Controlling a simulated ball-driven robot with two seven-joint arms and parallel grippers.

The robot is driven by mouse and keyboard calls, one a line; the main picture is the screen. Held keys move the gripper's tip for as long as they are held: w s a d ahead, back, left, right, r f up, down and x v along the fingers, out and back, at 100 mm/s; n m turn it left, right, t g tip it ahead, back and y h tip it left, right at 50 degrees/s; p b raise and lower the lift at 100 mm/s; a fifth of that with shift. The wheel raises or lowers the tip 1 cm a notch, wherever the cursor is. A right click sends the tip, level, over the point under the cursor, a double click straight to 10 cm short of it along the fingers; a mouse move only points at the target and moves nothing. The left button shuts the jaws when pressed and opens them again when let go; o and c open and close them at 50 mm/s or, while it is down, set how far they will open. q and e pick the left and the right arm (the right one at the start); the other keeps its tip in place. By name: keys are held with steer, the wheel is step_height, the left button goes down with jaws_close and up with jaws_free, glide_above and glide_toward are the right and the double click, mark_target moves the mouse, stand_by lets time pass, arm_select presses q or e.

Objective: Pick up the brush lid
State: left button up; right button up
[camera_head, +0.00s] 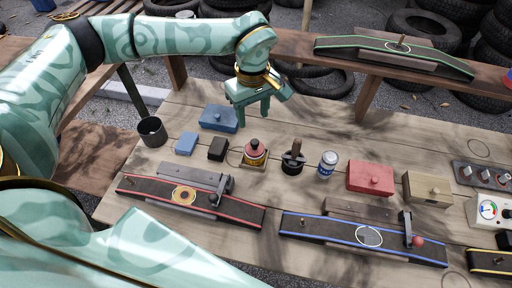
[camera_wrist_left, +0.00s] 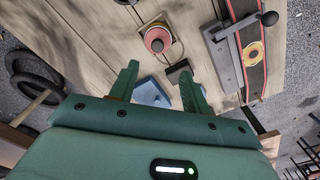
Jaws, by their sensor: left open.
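The brush lid (camera_head: 255,144) appears to be the red cap with a dark knob on a small red and yellow can (camera_head: 255,157), which stands upright on a wooden base. In the left wrist view the lid (camera_wrist_left: 157,40) shows from above, beyond the fingertips. My left gripper (camera_head: 252,114) is open and empty, its fingers pointing down above the table, behind the can and apart from it. In the left wrist view its two fingers (camera_wrist_left: 160,78) are spread wide, with nothing held. My right gripper is not in view.
Near the can are a black block (camera_head: 218,149), blue blocks (camera_head: 219,118), a dark cup (camera_head: 152,132), a black holder with a brown handle (camera_head: 292,160) and a blue-white can (camera_head: 327,164). Red-edged (camera_head: 140,185) and blue-edged (camera_head: 310,226) ramps lie in front. A red box (camera_head: 370,178) is right.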

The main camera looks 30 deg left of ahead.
arm_select(q)
glide_above(255, 141)
step_height(255, 141, down, 5)
steer(key=shift+s+a+f+b, duration=0.1)
steer(key=shift+b, duration=0.35)
step_height(255, 141, down, 6)
steer(key=shift+r+b, duration=0.25)
steer(key=shift+b, duration=0.6)
jaws_close()
